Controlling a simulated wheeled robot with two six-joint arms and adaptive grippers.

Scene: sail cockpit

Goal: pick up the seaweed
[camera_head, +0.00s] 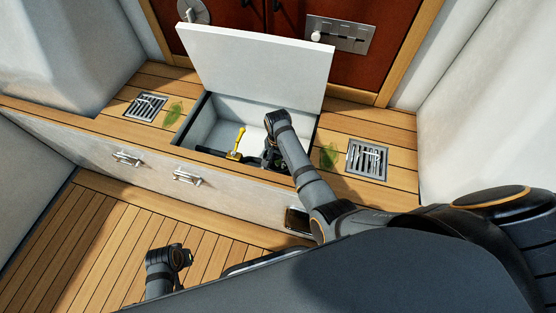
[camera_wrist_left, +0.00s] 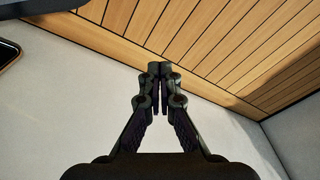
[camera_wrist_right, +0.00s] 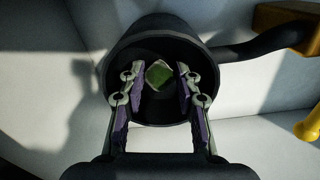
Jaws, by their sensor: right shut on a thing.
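My right gripper (camera_head: 272,152) is down inside the open locker. In the right wrist view its fingers (camera_wrist_right: 161,80) are shut on a small green piece with pale edges, seemingly the seaweed (camera_wrist_right: 160,76). The piece is at the mouth of a round black housing (camera_wrist_right: 118,62). In the head view the arm hides it. Two flat, leafy green pieces lie on the wooden deck, one left of the locker (camera_head: 173,113) and one right of it (camera_head: 329,157). My left gripper (camera_head: 184,257) is low over the floor; its fingers are together and empty in the left wrist view (camera_wrist_left: 160,82).
The white locker lid (camera_head: 258,62) stands raised behind the opening. A yellow-handled valve (camera_head: 238,143) and a black hose lie left of the right gripper. Metal grates (camera_head: 146,107) (camera_head: 367,160) flank the locker. The slatted floor (camera_head: 90,240) in front is clear.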

